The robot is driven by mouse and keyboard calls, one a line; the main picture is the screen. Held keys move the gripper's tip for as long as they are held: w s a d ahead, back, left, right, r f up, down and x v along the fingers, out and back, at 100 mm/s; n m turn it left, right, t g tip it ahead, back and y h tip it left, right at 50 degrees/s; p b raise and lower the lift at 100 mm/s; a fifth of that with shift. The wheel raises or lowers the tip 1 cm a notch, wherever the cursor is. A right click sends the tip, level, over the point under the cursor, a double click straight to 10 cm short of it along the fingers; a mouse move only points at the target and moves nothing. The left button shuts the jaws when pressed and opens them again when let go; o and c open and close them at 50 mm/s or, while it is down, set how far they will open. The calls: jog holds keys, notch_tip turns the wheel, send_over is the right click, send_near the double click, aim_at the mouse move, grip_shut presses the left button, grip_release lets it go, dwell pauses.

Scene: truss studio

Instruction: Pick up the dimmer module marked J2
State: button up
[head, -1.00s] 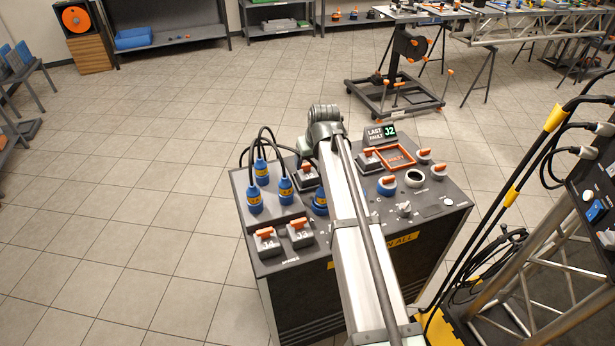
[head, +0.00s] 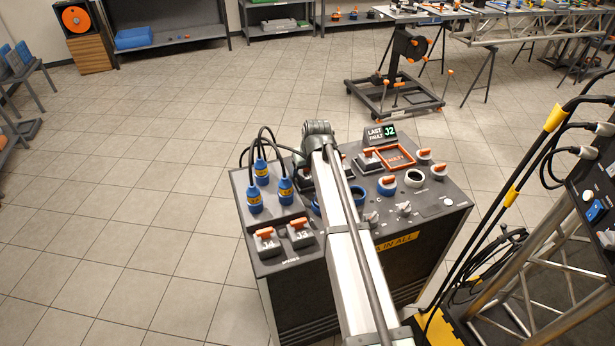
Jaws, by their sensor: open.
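Several dimmer modules, grey with orange handles, sit on the dark console. Two stand at its front left, with marks I read as 14 or J4 (head: 267,239) and 13 or J3 (head: 299,233). Another module (head: 369,162) sits right of my arm, its mark unreadable. One more, left of my arm near the middle, is mostly hidden by the arm. I cannot read J2 on any module. A small display (head: 381,134) reads "LAST FAULT J2". My wrist is over the back of the console; my gripper's jaws are hidden behind it.
An orange-red frame marked "FAULTY" (head: 398,158) lies on the console. Blue plugs with cables (head: 285,190) stand at the left. Knobs and a white-rimmed ring (head: 414,179) are at the right. A truss with cables (head: 535,270) stands at right. Floor left of the console is clear.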

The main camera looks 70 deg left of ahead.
jog(key=shift+c, duration=0.2)
jog(key=c, duration=1)
